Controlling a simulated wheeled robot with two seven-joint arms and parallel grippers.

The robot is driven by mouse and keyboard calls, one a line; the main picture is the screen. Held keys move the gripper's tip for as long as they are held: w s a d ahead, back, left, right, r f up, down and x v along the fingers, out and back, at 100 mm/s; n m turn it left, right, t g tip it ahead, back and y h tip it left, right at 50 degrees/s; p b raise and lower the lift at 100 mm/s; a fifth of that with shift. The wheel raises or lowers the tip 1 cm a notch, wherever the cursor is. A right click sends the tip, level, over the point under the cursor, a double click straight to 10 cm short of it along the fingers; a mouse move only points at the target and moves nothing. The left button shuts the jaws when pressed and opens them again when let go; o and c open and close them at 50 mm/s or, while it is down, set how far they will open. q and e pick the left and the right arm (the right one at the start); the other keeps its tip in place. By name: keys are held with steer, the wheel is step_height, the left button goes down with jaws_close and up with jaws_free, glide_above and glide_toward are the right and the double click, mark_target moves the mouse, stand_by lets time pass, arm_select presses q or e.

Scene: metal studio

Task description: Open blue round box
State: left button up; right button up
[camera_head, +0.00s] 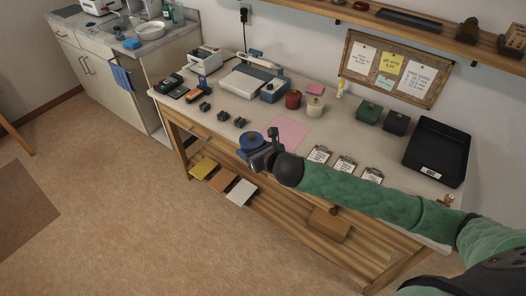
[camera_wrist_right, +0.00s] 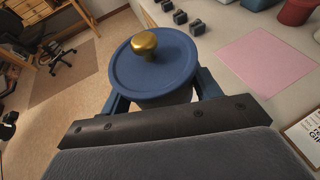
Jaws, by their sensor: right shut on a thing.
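The blue round box (camera_head: 250,141) is at the table's front edge, its lid on top. In the right wrist view the box (camera_wrist_right: 150,72) shows from above, with a flat blue lid and a gold knob (camera_wrist_right: 150,44). My right gripper (camera_head: 263,152) comes in from the right and is shut on the box. Its fingers (camera_wrist_right: 160,95) lie on either side of the box below the lid rim; the exact contact is hidden. My left gripper is not in view.
The table (camera_head: 238,105) holds a pink sheet (camera_head: 287,133) behind the box, a red pot (camera_head: 293,99), a cream pot (camera_head: 315,107), small dark blocks (camera_head: 222,116) on the left and clipboards (camera_head: 344,166) on the right. A black tray (camera_head: 434,151) stands far right.

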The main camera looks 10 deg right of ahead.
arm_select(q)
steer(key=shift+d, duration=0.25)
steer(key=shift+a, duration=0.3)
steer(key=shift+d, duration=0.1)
arm_select(e)
steer(key=w+a+n+g+y, duration=0.2)
steer(key=w+a+n+y, duration=0.1)
steer(key=a, duration=0.3)
steer(key=shift+w+a+r+n+y, duration=0.3)
steer(key=shift+w+a+r, duration=0.1)
steer(key=shift+w, duration=0.35)
